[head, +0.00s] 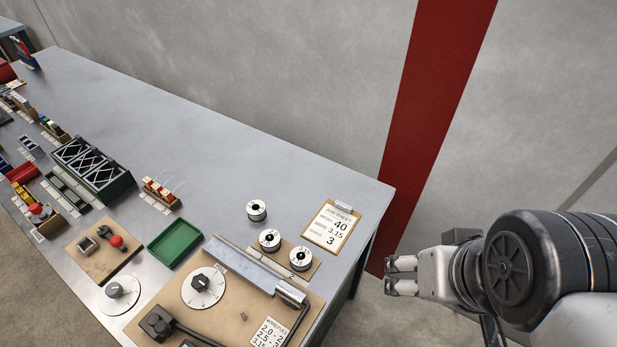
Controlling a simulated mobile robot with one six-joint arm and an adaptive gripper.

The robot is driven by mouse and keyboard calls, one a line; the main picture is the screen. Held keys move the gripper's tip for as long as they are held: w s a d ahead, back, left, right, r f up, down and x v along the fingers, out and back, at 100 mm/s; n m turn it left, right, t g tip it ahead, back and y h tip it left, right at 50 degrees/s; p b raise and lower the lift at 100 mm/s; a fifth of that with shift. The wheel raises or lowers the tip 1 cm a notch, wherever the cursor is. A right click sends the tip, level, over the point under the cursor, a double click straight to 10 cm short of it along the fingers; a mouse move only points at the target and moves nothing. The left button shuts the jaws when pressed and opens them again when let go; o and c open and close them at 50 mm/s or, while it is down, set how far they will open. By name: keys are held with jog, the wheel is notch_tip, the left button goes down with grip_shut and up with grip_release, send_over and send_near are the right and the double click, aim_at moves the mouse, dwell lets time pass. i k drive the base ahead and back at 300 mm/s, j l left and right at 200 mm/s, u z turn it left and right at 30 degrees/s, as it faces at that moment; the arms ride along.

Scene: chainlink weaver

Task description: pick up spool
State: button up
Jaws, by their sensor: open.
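Three spools with pale round tops and dark centres are near the right end of the grey table (225,150). One spool (257,210) stands by itself on the bare tabletop. A second spool (270,239) and a third spool (301,258) stand on a brown board in front of it. Markings on their tops are too small to read. My gripper (388,277) is at the right, beyond the table's right edge and apart from all the spools. Its fingers are open, with nothing between them.
A clipboard (332,225) lies right of the spools by the edge. A metal bar (255,266) and a dial (204,287) are on the front board. A green tray (175,243) and a dark rack (92,168) stand left. The table's back half is clear.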

aim_at(297, 265)
jog(key=i+l+u, duration=0.2)
jog(key=u, duration=0.3)
jog(key=i+l+u, duration=0.2)
jog(key=u, duration=0.25)
jog(key=l, duration=0.1)
